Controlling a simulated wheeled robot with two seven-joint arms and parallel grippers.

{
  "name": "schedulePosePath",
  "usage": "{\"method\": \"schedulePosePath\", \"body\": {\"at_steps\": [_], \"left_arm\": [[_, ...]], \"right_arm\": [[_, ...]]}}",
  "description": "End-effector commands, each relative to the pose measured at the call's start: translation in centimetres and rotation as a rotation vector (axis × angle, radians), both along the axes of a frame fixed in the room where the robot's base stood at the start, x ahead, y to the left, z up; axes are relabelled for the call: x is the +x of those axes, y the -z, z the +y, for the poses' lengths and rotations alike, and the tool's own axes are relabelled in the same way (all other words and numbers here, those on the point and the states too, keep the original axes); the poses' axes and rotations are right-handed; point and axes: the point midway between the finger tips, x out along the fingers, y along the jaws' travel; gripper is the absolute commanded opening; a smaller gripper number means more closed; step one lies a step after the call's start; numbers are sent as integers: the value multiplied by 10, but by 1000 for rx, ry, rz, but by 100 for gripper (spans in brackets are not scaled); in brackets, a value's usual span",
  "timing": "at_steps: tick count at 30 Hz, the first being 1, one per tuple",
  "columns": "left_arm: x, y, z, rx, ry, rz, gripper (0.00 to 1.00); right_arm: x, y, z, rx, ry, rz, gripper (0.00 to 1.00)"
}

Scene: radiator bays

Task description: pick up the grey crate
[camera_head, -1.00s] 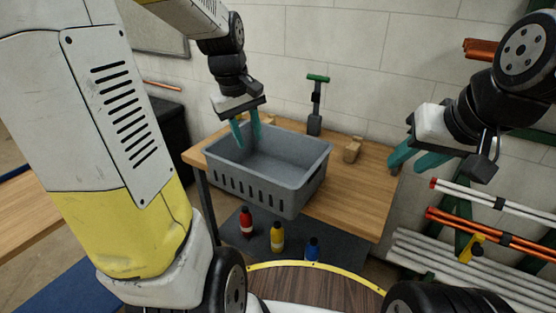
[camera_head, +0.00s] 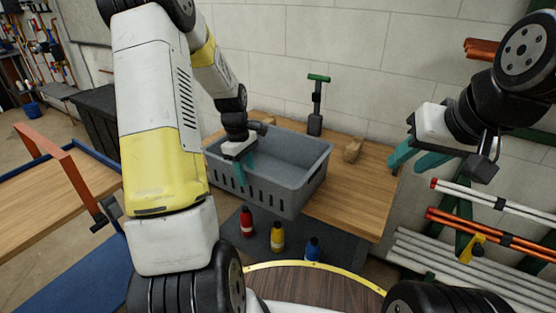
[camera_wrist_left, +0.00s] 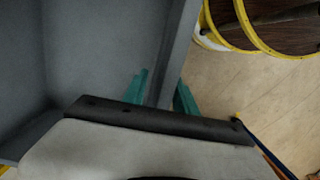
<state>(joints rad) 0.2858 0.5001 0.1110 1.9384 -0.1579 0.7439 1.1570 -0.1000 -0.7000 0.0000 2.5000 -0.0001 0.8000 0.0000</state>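The grey crate (camera_head: 285,192) sits upright on the wooden workbench and is empty. In the left wrist view, the crate (camera_wrist_left: 95,50) fills the left and middle. My left gripper (camera_head: 244,172) is over its near wall, fingers pointing down. In the left wrist view, my left gripper (camera_wrist_left: 162,95) has one teal finger inside the crate and one outside, with the wall between them. The fingers look apart, not closed on the wall. My right gripper (camera_head: 412,158) is open and empty, to the right of the crate, apart from it.
The workbench (camera_head: 350,205) has free room right of the crate. A green-handled tool (camera_head: 316,105) and a small tan object (camera_head: 352,150) stand behind. Red (camera_head: 246,222), yellow (camera_head: 277,237) and blue (camera_head: 312,249) bottles are in front, lower down. Pipes (camera_head: 480,225) are racked at right.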

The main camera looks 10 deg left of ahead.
Motion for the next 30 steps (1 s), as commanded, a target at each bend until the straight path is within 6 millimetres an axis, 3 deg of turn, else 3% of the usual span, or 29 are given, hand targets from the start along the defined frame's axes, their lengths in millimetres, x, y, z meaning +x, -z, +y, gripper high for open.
{"method": "schedulePosePath", "body": {"at_steps": [4, 12, 13, 18, 30], "left_arm": [[-1, 18, -2, -1, -1, 3, 34], [-1, 22, -3, 0, 0, -1, 34], [-1, 22, -3, 0, 0, -1, 32], [-1, 22, -3, 0, 0, 0, 0], [-1, 22, -3, -1, -1, 1, 0]], "right_arm": [[0, 0, 0, 0, 0, 0, 36], [0, 0, 0, 0, 0, 0, 36], [0, 0, 0, 0, 0, 0, 36], [0, 0, 0, 0, 0, 0, 36], [0, 0, 0, 0, 0, 0, 36]]}}
